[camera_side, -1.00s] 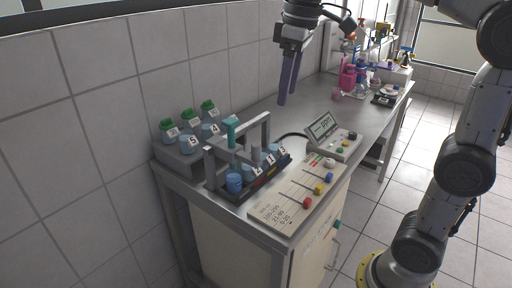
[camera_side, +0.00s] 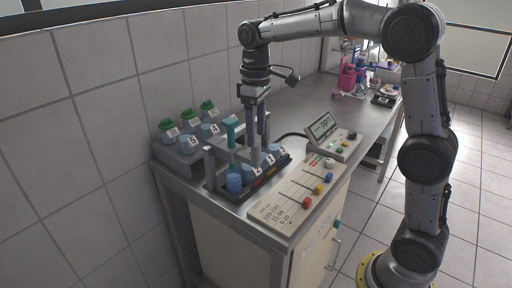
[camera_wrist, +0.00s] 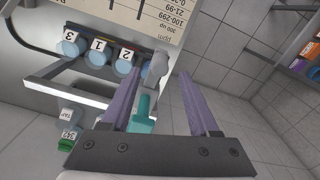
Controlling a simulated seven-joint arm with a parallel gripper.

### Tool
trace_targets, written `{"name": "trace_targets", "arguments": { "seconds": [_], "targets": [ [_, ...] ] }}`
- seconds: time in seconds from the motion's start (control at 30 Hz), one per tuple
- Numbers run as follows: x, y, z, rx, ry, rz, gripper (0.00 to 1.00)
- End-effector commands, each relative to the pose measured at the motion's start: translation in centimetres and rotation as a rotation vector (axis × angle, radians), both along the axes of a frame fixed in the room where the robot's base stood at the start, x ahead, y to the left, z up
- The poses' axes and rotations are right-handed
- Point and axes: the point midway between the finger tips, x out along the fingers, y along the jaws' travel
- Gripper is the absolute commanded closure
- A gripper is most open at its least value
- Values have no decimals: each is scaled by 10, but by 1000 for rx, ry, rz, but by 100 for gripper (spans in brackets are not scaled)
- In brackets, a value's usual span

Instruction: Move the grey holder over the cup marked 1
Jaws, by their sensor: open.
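The grey holder (camera_wrist: 155,68) with a teal top part (camera_side: 231,131) is on the grey frame (camera_side: 208,163) of the dark rack, at the end beside cup 2, apparently above the unnumbered blue cup (camera_side: 234,183). The cup marked 1 (camera_side: 268,162) stands between cups 2 and 3; in the wrist view it is the middle one (camera_wrist: 98,52). My gripper (camera_side: 257,143) is open and points down just right of the teal part in the side view. In the wrist view the teal part shows between its purple fingers (camera_wrist: 160,74), nearer the left one. Whether they touch is unclear.
Cup 2 (camera_wrist: 125,64) and cup 3 (camera_wrist: 71,45) flank cup 1. Several green-capped bottles (camera_side: 168,132) stand behind at left. A panel with coloured knobs (camera_side: 280,210) and a small display (camera_side: 322,126) lie right of the rack. The bench beyond (camera_side: 310,100) is largely clear.

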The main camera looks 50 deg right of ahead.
Motion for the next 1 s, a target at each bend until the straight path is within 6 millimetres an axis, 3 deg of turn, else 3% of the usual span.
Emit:
{"name": "trace_targets", "arguments": {
  "seconds": [0.1,0.3,0.7,1.0],
  "targets": [
    [-1,0,-22,0,4,0,39],
    [0,0,-44,0,1,0,39],
    [0,0,-51,0,-1,0,39],
    [0,0,-51,0,-1,0,91]
  ]
}}
